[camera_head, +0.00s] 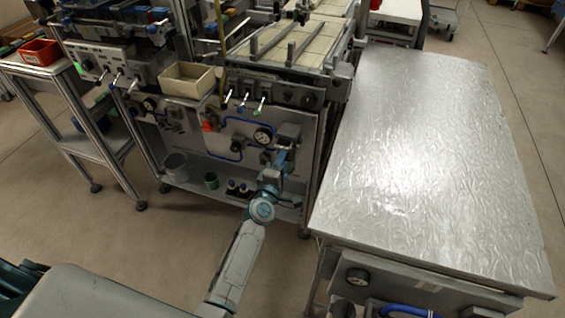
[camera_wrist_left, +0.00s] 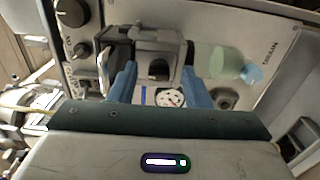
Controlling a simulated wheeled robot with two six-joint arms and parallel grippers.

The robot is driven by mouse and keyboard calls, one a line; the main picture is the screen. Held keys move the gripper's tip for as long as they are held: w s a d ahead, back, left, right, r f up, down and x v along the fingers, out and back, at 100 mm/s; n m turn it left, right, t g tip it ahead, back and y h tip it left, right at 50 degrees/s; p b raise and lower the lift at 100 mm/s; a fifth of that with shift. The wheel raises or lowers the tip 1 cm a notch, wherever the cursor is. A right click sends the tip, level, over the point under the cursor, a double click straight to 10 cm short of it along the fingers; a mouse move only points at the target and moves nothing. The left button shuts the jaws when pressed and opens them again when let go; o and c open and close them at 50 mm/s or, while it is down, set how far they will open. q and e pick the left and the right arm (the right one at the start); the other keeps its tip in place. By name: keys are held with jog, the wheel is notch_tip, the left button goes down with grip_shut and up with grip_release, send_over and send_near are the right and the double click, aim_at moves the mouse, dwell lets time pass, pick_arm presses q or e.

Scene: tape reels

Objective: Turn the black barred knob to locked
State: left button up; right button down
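My left gripper (camera_head: 283,153) reaches to the front panel of the workbench in the head view. In the left wrist view its two blue fingers (camera_wrist_left: 159,72) are spread apart, one on each side of a grey block (camera_wrist_left: 157,40). A dark knob-like part (camera_wrist_left: 158,69) shows on this block between the fingers; I cannot tell whether they touch it. The grey block also shows in the head view (camera_head: 289,131), just beyond the gripper. Other black knobs, a round one (camera_wrist_left: 70,12) and a smaller one (camera_wrist_left: 81,50), are at the upper left of the wrist view. The knob's lock marking is unreadable. My right gripper is out of view.
A dial gauge (camera_head: 263,135) and a red part (camera_head: 208,126) are on the panel. Small levers (camera_head: 243,100) stick out above. A silver-topped table (camera_head: 420,150) stands to the right.

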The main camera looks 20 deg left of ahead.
pick_arm(q)
jog(key=s+b, duration=0.1)
jog(key=s, duration=1)
jog(key=shift+a, duration=0.2)
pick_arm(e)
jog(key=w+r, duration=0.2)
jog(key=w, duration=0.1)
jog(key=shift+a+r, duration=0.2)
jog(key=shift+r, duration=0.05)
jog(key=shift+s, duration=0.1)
